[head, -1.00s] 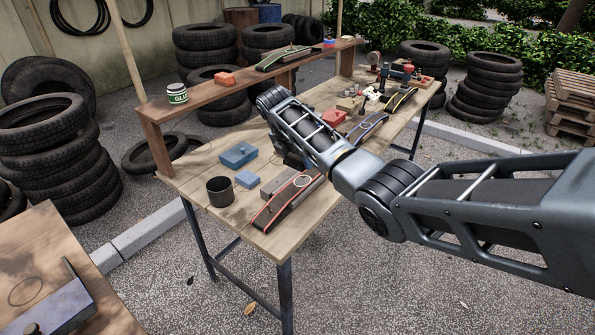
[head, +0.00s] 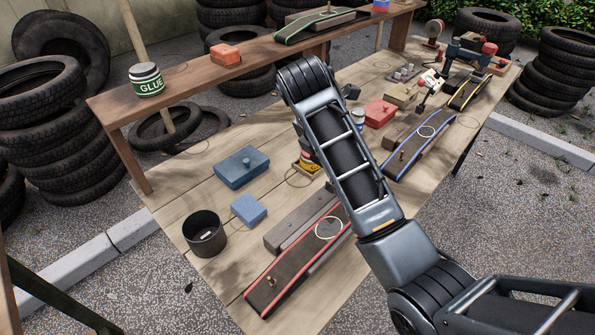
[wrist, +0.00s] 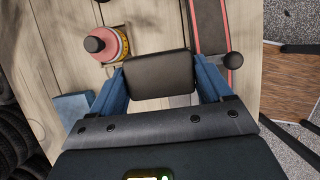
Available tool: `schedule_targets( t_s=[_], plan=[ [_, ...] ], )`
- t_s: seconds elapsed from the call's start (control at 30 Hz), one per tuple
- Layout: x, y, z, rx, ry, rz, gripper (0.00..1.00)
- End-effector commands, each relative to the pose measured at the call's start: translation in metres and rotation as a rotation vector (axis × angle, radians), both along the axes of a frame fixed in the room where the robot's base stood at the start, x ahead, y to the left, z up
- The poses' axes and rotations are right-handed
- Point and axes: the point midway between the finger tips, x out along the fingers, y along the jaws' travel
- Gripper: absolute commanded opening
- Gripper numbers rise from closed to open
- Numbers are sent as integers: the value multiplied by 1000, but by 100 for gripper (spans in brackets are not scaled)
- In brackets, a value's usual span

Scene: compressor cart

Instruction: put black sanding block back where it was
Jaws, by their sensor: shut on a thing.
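In the wrist view my gripper (wrist: 161,82) has its blue fingers closed on the two ends of the black sanding block (wrist: 160,72). The block is above the wooden workbench top (wrist: 55,45); I cannot tell by how much. In the head view my arm hides the gripper and the block. A red bottle (wrist: 103,45) with a black cap stands left of the block.
A blue block (head: 248,210), a blue box (head: 241,167) and a black cup (head: 204,234) stand at the left. A blue-edged belt (head: 420,143) and a red box (head: 379,113) lie to the right.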

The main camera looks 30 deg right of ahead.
Motion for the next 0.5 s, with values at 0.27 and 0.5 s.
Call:
schedule_targets(
  t_s=[0.27,0.5],
  plan=[
    [20,35,-23,0,4,7,46],
    [49,74,-52,0,3,4,46]
  ],
)
